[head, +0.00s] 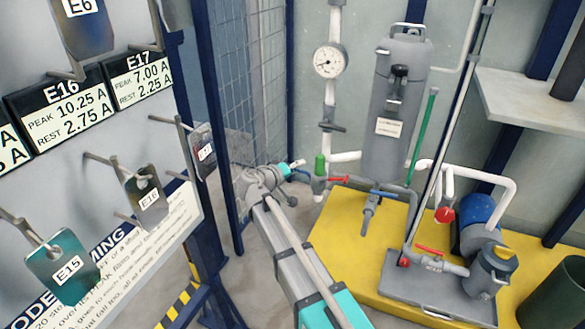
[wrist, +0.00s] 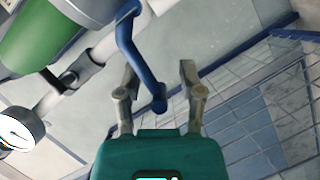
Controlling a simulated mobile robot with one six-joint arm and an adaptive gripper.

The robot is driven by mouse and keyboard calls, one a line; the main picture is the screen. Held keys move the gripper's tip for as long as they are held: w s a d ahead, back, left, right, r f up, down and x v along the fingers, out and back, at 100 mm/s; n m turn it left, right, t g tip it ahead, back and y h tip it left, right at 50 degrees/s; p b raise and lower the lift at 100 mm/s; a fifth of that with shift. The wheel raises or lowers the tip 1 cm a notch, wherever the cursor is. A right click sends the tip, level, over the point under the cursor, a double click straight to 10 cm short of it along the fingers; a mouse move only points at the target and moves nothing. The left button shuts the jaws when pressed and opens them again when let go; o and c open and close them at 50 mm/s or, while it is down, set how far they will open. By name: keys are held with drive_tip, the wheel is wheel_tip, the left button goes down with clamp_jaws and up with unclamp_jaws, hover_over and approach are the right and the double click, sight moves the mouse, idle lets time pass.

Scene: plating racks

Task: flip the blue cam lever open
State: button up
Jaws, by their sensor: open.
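The blue cam lever (wrist: 130,45) hangs from a grey fitting beside a green cylinder (wrist: 38,35) in the wrist view. Its rounded lower end shows in the gap between my gripper's two fingers. My gripper (wrist: 158,70) is open, with a finger on either side of the lever end; I see no clear contact, and the depth is hard to judge. In the head view my gripper (head: 299,165) is small at the end of the arm, beside the pipe with the green part (head: 319,165). The lever (head: 302,175) is small and partly hidden there.
A red-handled valve (head: 335,180) is just right of the lever. A pressure gauge (head: 329,61) and grey tank (head: 395,110) stand behind. A mesh fence (head: 252,80) is at the left, near hanging tags (head: 62,266). A pump (head: 485,245) sits on the yellow platform (head: 345,235).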

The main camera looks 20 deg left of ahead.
clamp_jaws()
drive_tip(key=shift+r, duration=0.15)
drive_tip(key=shift+d+r+m+y+p, duration=0.15)
drive_tip(key=shift+r+m+y+p, duration=0.3)
drive_tip(key=shift+m+p, duration=0.55)
drive_tip(key=shift+f, duration=0.1)
unclamp_jaws()
